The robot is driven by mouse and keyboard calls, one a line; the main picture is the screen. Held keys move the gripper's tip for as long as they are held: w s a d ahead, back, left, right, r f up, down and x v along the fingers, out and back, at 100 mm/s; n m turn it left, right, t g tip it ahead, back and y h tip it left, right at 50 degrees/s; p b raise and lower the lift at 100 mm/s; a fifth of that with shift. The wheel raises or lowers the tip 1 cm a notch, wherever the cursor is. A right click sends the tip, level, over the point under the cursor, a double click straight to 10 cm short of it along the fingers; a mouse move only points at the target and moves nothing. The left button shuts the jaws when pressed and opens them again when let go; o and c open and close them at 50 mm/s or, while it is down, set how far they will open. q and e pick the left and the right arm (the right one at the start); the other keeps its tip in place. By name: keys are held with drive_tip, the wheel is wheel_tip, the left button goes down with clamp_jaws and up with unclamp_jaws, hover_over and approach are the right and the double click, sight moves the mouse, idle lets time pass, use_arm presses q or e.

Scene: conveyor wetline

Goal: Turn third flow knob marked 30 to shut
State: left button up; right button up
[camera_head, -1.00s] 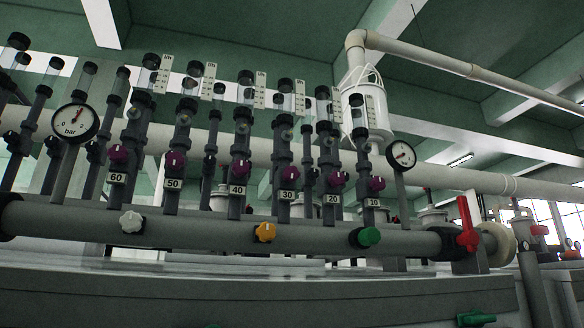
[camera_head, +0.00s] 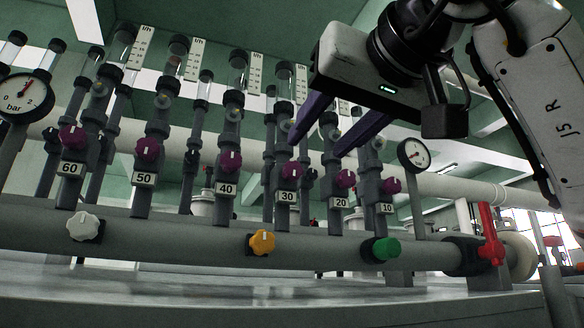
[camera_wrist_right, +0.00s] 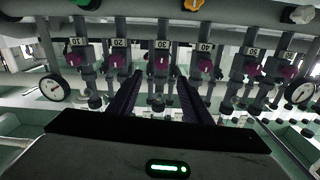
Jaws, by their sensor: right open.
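The purple flow knob marked 30 (camera_head: 291,171) sits on its grey flow-meter column above its number plate (camera_head: 287,197). A pale line on its face looks near upright. My right gripper (camera_head: 316,148) comes in from the upper right, its two long dark purple fingers open and empty. The fingertips are near the 30 knob, one above it and one to its right; I cannot tell the depth gap. In the right wrist view, which is upside down, the 30 knob (camera_wrist_right: 162,62) shows between and beyond the open fingers (camera_wrist_right: 159,80). My left gripper is not in view.
Neighbouring purple knobs marked 20 (camera_head: 346,179) and 40 (camera_head: 229,161) stand close on either side. Below, a thick grey pipe carries white (camera_head: 84,227), yellow (camera_head: 262,242) and green (camera_head: 386,249) knobs. A red lever (camera_head: 490,238) and a gauge (camera_head: 414,154) are at right.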

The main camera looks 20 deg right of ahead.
sight(295, 167)
drive_tip(key=w+p, duration=0.1)
drive_tip(key=w, duration=0.7)
drive_tip(key=shift+w+a+p, duration=0.2)
drive_tip(key=shift+w+p, duration=0.05)
drive_tip(key=shift+p, duration=0.15)
drive_tip(key=shift+w+f, duration=0.1)
drive_tip(key=shift+w, duration=0.45)
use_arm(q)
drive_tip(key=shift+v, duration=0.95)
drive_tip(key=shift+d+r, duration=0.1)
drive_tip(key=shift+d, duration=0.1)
use_arm(e)
drive_tip(key=c, duration=1.1)
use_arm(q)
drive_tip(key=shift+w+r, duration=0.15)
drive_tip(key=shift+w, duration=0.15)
